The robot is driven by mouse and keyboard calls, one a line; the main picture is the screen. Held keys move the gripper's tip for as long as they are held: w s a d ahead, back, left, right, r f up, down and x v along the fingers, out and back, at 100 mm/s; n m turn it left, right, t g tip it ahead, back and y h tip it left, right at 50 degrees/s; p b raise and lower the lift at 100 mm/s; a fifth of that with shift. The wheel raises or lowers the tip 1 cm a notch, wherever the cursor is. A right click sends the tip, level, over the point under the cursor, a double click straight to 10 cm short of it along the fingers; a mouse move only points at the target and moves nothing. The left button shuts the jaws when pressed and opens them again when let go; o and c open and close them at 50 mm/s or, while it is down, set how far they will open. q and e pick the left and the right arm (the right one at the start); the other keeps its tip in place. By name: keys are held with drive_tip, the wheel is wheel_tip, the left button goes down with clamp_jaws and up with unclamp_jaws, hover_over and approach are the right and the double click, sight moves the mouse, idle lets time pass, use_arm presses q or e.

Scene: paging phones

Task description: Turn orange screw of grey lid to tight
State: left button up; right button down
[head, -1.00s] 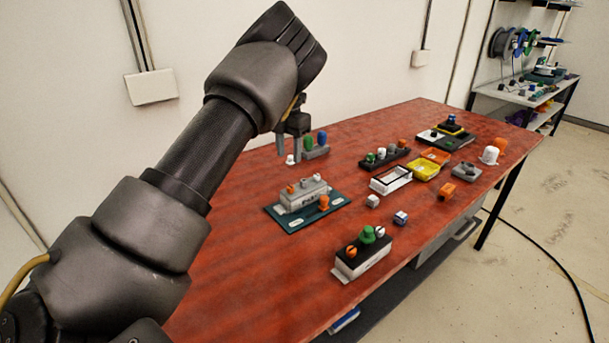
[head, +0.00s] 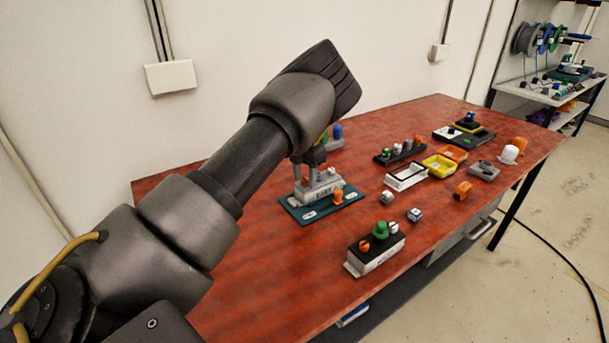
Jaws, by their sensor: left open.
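The grey lid (head: 324,190) sits on a small case on the teal mat (head: 296,211). Another orange piece (head: 338,197) stands at the mat's right side. My left gripper (head: 305,178) points down at the left part of the lid, open, with its fingers reaching down to about the lid's top. I cannot tell whether they touch the screw. My right gripper is not in view.
A black-topped white box (head: 375,256) with green and orange knobs stands in front right. A white frame (head: 406,176), a yellow tray (head: 438,168) and a dark knob rack (head: 400,152) lie farther right. The table's front left is clear.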

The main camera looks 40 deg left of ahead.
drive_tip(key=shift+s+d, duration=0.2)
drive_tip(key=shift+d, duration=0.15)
